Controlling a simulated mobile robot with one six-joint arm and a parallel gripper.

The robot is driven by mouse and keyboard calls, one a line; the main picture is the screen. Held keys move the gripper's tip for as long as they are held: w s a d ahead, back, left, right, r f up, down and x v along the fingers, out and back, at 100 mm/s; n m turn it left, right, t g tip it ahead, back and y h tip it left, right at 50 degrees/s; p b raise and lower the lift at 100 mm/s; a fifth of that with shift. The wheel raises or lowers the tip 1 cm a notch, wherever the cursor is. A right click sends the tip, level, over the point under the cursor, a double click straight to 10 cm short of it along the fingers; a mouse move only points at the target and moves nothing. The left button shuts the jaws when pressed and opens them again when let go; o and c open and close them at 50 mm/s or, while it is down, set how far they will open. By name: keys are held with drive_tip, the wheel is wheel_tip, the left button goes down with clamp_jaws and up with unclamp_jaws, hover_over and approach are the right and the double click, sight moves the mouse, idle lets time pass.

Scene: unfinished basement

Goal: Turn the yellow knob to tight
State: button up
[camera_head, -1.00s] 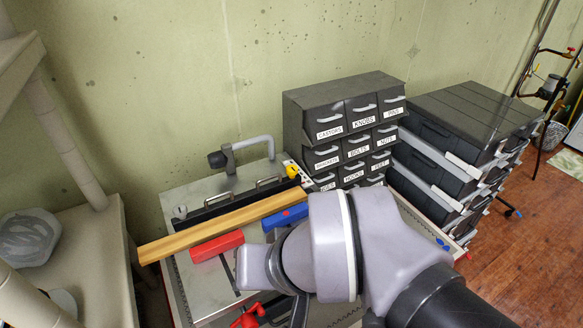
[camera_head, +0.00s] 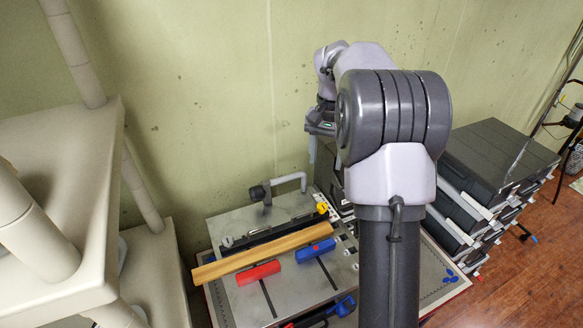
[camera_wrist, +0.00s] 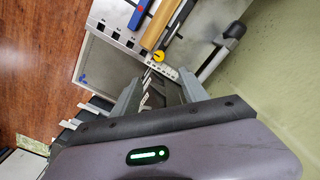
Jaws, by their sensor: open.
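The yellow knob (camera_head: 322,207) sits at the right end of the black rail on the workbench, near the end of the wooden bar. It also shows in the wrist view (camera_wrist: 158,57), just beyond my fingers. Its marks are too small to read. My gripper (camera_head: 312,150) is raised above the back right of the bench, near the wall, and points down. In the wrist view, the two grey fingers of my gripper (camera_wrist: 160,84) are spread apart with nothing held between them. The knob is apart from them.
The wooden bar (camera_head: 262,252), red block (camera_head: 258,273) and blue block (camera_head: 315,250) lie on the bench. A grey bent handle (camera_head: 290,178) stands behind. My arm hides most of the labelled drawer cabinet. Black cases (camera_head: 497,160) stand at right; a beige shelf (camera_head: 60,200) at left.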

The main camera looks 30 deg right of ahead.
sight(322, 205)
drive_tip(key=f+b, duration=0.2)
drive_tip(key=f, duration=0.7)
drive_tip(key=f+b, duration=0.2)
drive_tip(key=f, duration=0.7)
drive_tip(key=shift+w+d, duration=0.1)
drive_tip(key=shift+d, duration=0.1)
drive_tip(key=shift+r, duration=0.1)
clamp_jaws()
